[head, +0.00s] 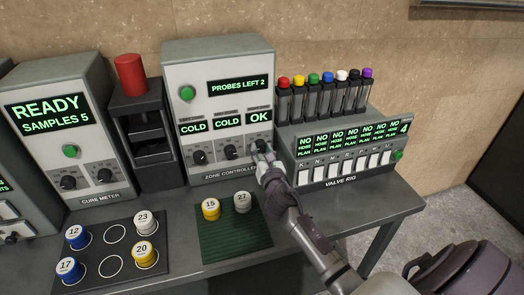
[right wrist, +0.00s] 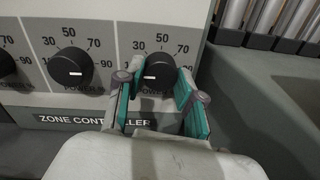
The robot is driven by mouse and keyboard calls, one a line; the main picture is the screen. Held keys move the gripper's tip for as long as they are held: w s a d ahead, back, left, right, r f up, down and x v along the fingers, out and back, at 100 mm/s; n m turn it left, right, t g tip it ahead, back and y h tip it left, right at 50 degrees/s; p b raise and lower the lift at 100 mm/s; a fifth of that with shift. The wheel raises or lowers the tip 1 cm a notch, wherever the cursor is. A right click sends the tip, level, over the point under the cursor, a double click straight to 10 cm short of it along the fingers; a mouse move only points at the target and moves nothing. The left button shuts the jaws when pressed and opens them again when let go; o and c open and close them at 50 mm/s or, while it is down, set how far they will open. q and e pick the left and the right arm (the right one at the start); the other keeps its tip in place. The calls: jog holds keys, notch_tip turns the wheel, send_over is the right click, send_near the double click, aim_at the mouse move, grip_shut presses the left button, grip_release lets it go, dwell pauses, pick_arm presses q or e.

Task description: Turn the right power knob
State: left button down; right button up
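The zone controller (head: 180,72) is a pale panel in a grey housing with three black power knobs in a row. Its right power knob (right wrist: 161,69) is round and dark with a white pointer mark near its lower left. My right gripper (right wrist: 160,80) has one teal-padded fingertip on each side of this knob. The tips sit close to its edges; whether they press on it I cannot tell. In the head view the gripper covers part of the knob. The middle power knob (right wrist: 71,70) stands clear to the left. My left gripper is not in view.
Displays above the knobs read COLD, COLD and OK (head: 259,117). The valve rig (head: 340,183) stands close on the right, with coloured-cap tubes. A green mat (head: 235,240) with two numbered pucks lies in front. The cure meter (head: 100,198) is at left.

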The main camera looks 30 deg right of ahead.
jog(key=c, duration=0.3)
jog(key=shift+m, duration=0.3)
jog(key=m, duration=0.4)
jog(key=shift+m+p, duration=0.35)
jog(key=shift+m, duration=1.65)
jog(key=o, duration=1.1)
jog(key=shift+o, duration=0.2)
